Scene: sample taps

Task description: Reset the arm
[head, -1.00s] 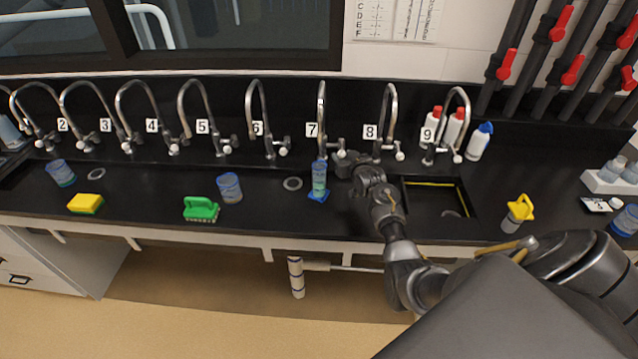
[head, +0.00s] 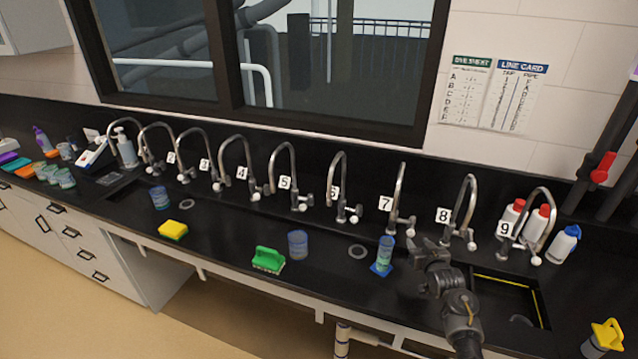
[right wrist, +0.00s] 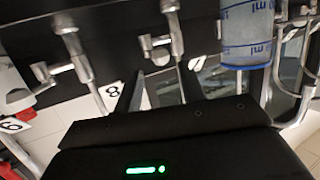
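My right gripper (head: 428,252) is over the black counter, in front of taps 7 (head: 399,205) and 8 (head: 464,212). A gap shows between the gripper and the cup. In the right wrist view, a cup with blue markings (right wrist: 246,35) is at the upper right, beyond the dark gripper body. I see nothing held. My left gripper is not in view.
A sink (head: 508,297) lies right of my right arm. White bottles with red caps (head: 541,222) and a blue-capped bottle (head: 564,245) stand behind it.

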